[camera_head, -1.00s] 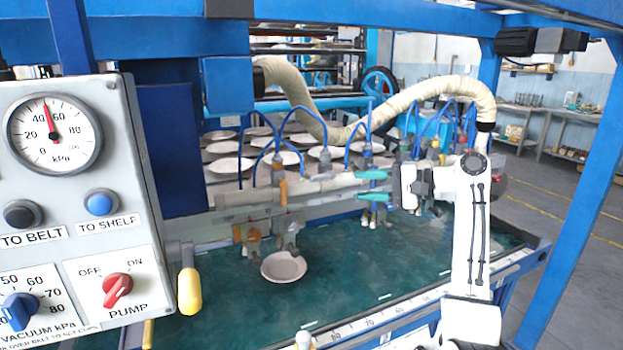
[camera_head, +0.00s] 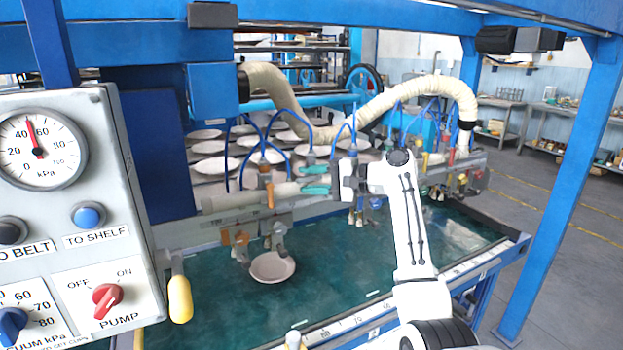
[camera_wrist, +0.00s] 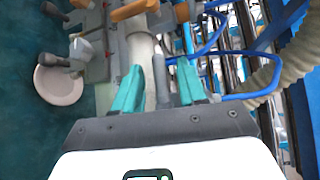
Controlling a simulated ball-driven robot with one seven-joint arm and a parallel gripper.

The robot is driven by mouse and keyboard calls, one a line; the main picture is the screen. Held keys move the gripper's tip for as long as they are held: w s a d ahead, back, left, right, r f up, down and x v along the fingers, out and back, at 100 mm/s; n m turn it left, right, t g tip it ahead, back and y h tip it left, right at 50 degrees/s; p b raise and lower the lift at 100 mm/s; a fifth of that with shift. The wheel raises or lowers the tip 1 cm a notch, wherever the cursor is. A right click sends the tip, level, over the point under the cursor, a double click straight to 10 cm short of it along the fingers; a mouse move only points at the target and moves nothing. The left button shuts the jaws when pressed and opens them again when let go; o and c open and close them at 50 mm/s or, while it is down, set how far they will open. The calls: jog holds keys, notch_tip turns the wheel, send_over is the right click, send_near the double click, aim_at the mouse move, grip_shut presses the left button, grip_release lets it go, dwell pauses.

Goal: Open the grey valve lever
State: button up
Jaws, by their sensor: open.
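My gripper (camera_head: 315,180) has teal fingertips and is open beside the suction bar, right of an orange lever (camera_head: 268,192). In the wrist view my gripper (camera_wrist: 159,88) has its fingers spread on either side of a slim grey lever (camera_wrist: 163,82). The grey lever points back toward my palm, with a gap to each finger. I cannot tell how deep between the fingers it sits. A pale pipe (camera_wrist: 142,55) runs beyond it. In the head view the grey lever is too small to make out for sure.
Orange handles (camera_wrist: 135,10) and blue hoses (camera_wrist: 212,38) are close around my fingers. A white plate (camera_head: 272,266) hangs or lies under the bar, above the green belt (camera_head: 340,270). The control panel (camera_head: 150,250) stands at the left. A ribbed hose (camera_head: 290,100) arches behind.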

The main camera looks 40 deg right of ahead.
jog(key=shift+c, duration=0.2)
grip_shut()
jog(key=shift+r+n+g+h+p, duration=0.15)
jog(key=shift+n+g+h+p, duration=0.25)
jog(key=shift+p, duration=0.4)
jog(key=shift+n+g+h+p, duration=0.3)
jog(key=shift+p, duration=0.15)
jog(key=shift+d+f+n+g+h+p, duration=0.1)
jog(key=shift+f+n+g+h+p, duration=0.3)
jog(key=shift+f+n+h+p, duration=0.2)
jog(key=shift+o, duration=0.2)
grip_release()
